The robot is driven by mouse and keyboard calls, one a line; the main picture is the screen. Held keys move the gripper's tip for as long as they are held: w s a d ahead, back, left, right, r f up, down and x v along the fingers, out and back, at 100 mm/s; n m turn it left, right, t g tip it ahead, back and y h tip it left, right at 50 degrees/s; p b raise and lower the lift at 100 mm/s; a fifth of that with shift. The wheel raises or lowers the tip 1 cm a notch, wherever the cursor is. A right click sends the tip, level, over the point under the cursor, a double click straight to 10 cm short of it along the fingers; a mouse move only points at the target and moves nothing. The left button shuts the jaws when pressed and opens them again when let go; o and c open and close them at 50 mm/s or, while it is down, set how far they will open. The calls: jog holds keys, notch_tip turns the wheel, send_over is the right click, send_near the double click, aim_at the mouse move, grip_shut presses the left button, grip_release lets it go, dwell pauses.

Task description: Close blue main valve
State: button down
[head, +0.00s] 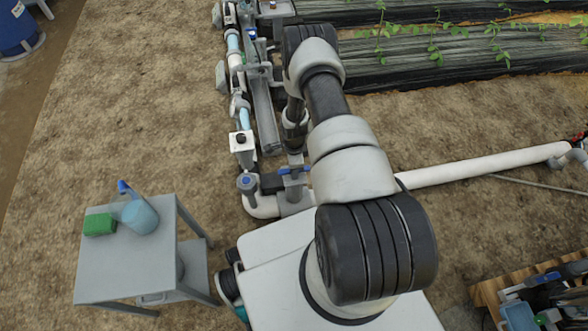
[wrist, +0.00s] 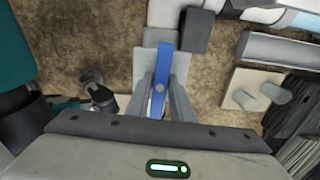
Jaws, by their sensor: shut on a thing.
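The blue main valve's lever (wrist: 161,75) runs up and down the middle of the wrist view, with a small round bolt head on it. My gripper (wrist: 163,88) has one grey finger on each side of the lever and is shut on it. In the head view the blue lever (head: 293,170) shows below the end of my arm, on grey fittings beside the white pipe. There my gripper is mostly hidden by the arm's own links. I cannot tell how far the lever is turned.
A white pipe (head: 460,168) runs right from the valve. A blue-topped fitting (head: 247,182) stands close to its left. A grey table (head: 140,262) holds a green sponge (head: 99,224) and a light blue jug (head: 140,216). A wooden pallet (head: 487,290) lies at lower right.

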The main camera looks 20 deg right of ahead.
jog(key=m, duration=0.3)
jog(key=f+m, duration=0.1)
jog(key=m, duration=0.1)
jog(key=shift+m, duration=0.4)
jog(key=m, duration=0.3)
jog(key=shift+m, duration=0.4)
jog(key=m, duration=0.4)
jog(key=shift+m, duration=0.3)
jog(key=m, duration=0.4)
jog(key=shift+m, duration=0.4)
jog(key=c, duration=1.7)
grip_release()
jog(key=shift+s, duration=0.1)
jog(key=shift+o, duration=1.1)
notch_tip(320, 180, up, 10)
jog(key=p, duration=0.5)
jog(key=shift+r+p, duration=0.2)
jog(key=shift+p, duration=0.15)
